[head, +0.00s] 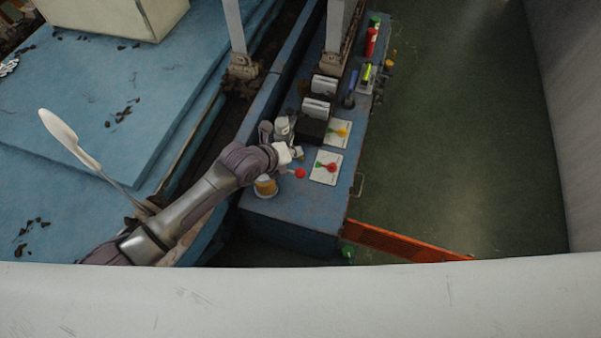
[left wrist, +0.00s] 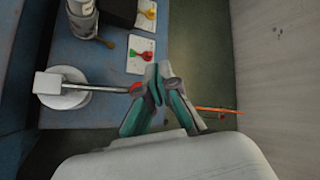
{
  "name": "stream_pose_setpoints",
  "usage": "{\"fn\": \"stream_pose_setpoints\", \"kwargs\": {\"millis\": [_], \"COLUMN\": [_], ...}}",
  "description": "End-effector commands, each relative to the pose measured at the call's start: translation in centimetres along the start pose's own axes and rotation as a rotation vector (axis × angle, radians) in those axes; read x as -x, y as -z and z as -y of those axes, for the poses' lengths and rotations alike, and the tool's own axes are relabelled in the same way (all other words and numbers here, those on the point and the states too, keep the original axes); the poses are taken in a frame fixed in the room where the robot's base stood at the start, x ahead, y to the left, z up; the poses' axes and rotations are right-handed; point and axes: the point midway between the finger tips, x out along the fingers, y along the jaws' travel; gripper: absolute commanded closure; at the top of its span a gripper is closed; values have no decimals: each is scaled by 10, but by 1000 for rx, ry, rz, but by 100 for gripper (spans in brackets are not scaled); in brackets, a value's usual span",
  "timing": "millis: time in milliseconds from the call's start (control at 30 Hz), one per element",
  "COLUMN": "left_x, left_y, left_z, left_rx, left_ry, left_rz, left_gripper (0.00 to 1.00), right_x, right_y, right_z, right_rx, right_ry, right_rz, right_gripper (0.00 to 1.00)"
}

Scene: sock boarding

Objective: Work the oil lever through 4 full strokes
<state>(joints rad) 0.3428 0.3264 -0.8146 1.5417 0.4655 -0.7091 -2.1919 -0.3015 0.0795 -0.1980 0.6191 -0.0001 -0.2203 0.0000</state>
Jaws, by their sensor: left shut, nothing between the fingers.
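The oil lever has a red knob (head: 300,173) that shows just below my left gripper (head: 298,153) on the blue bench. In the left wrist view the lever's grey rod (left wrist: 100,87) runs sideways from a white block on a round pale base (left wrist: 62,98) to the red knob (left wrist: 136,87). My left gripper (left wrist: 161,75) is shut and empty, with its fingers just right of the knob. I cannot tell whether they touch it. The base is partly hidden by my arm in the head view. My right gripper is not in view.
White cards with red-green (head: 327,167) and yellow-red (head: 338,133) pieces lie beside the lever. A black block (head: 312,131) and a pale bottle (head: 282,127) stand behind. Green floor is open to the right; an orange bar (head: 405,243) lies beyond the bench.

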Motion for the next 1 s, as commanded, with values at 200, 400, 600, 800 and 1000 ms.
{"fn": "stream_pose_setpoints", "kwargs": {"millis": [200, 400, 600, 800, 1000], "left_x": [-27, -41, -43, -43, -43], "left_y": [20, 30, 31, 31, 31], "left_z": [-21, -31, -32, -32, -32], "left_rx": [2, -3, -1, -1, -1], "left_ry": [0, -2, -1, -1, -1], "left_rz": [-1, 0, 0, 0, 0], "left_gripper": [100, 100, 100, 100, 100], "right_x": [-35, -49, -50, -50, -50], "right_y": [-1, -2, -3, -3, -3], "right_z": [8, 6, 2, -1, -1], "right_rx": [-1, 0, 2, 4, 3], "right_ry": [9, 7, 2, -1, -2], "right_rz": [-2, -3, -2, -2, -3], "right_gripper": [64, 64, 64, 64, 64]}}
